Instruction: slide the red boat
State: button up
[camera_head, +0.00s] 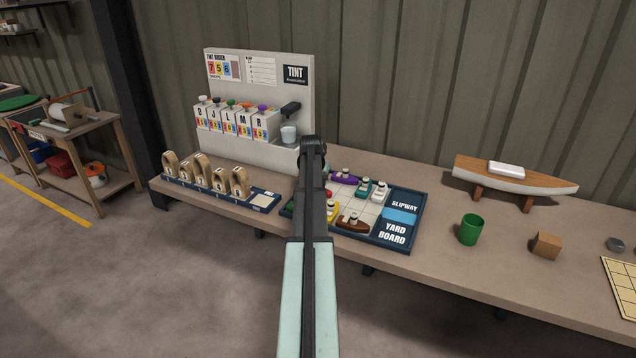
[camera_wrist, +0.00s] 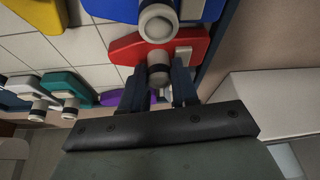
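The red boat (camera_wrist: 190,48) lies on the yard board (camera_head: 377,248), near the board's edge in the wrist view. It has a grey, black-banded funnel. My gripper (camera_wrist: 160,82) has one dark finger on each side of this funnel. Whether the fingers press on it or stand just clear, I cannot tell. In the head view my arm hides the gripper and most of the red boat; only a small red patch shows beside the arm.
A blue boat (camera_wrist: 205,8) lies close to the red one. Teal (camera_wrist: 65,85), white, purple (camera_wrist: 112,98) and yellow (camera_wrist: 35,12) boats share the board; a brown boat (camera_head: 352,223) is at its front. A tint dispenser (camera_head: 257,70) stands behind. A green cup (camera_head: 471,229) stands to the right.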

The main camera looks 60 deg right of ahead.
grip_shut()
jog(key=s, duration=3.1)
jog(key=shift+s, duration=0.3)
jog(key=shift+o, duration=1.1)
grip_release()
jog(key=shift+o, duration=1.2)
jog(key=shift+r, duration=0.1)
jog(key=v, duration=1.3)
jog(key=shift+a+r, duration=0.15)
jog(key=shift+r, duration=0.15)
